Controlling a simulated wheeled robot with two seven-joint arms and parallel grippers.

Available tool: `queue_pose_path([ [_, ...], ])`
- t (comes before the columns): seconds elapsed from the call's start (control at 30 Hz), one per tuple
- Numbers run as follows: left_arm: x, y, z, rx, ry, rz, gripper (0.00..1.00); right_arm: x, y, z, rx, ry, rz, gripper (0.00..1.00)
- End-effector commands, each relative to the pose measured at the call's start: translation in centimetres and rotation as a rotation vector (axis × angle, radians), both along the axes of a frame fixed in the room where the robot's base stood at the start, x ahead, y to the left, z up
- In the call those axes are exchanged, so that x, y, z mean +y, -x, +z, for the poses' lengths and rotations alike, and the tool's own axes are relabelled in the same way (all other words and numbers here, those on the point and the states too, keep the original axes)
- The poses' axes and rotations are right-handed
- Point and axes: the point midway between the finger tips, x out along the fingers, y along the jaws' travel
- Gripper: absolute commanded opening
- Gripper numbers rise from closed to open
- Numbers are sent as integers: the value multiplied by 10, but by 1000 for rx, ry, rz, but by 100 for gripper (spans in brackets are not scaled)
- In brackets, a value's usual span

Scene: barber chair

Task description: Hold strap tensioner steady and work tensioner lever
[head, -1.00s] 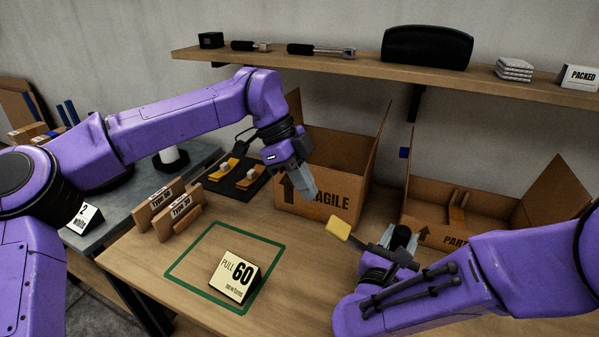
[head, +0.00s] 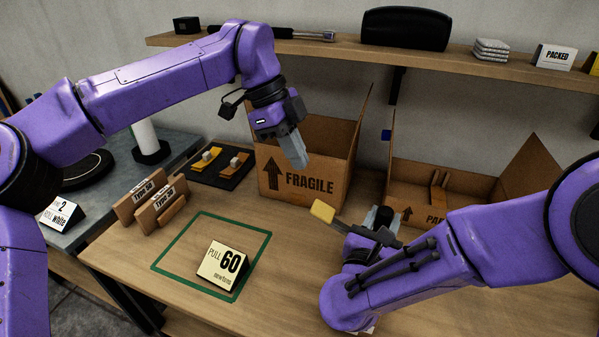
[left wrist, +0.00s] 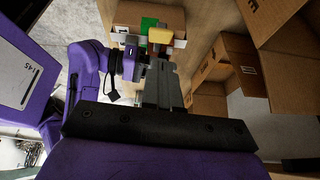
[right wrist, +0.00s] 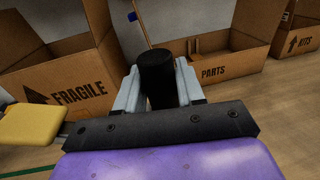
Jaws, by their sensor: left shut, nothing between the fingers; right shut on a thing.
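The strap tensioner shows as a dark bar (head: 350,226) with a yellow paddle (head: 322,212) at its left end and a black cylinder. My right gripper (head: 380,218) is shut on the black cylinder (right wrist: 157,75), which stands between its fingers in the right wrist view. The yellow paddle (right wrist: 30,123) sticks out to the left there. My left gripper (head: 297,160) is shut and empty, in front of the FRAGILE box, above and left of the paddle and apart from it. In the left wrist view a yellow block (left wrist: 162,34), apparently the paddle, shows past its fingertips.
The FRAGILE box (head: 270,190) and PARTS box (head: 455,190) stand open at the back. A PULL 60 sign (head: 224,263) sits inside a green outline (head: 168,245). A black tray (head: 238,178) and wooden Type blocks (head: 150,203) lie left. A shelf (head: 440,63) runs above.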

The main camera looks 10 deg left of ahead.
Motion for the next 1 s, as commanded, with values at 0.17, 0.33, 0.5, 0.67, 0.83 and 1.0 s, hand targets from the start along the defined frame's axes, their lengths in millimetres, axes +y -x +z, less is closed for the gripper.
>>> queue_pose_path([
  [0.17, -55, 6, 29, -71, -191, -22, 0, 1, 0, -1, 0, -2, 4, 0],
  [0.33, -67, 10, 48, -56, -302, 43, 0, 1, 0, -1, 0, -2, 2, 0],
  [0.5, -62, 13, 49, -24, -310, 55, 0, 1, 0, -1, 0, -2, 2, 0],
  [0.67, -61, 13, 49, -24, -309, 54, 0, 1, 0, 0, 0, -3, 3, 0],
  [0.83, -62, 13, 39, -23, -309, 52, 0, 1, 0, 0, 0, -2, 3, 0],
  [1.0, -65, 14, 5, -21, -310, 50, 0, 1, 0, 0, 0, -2, 2, 0],
])
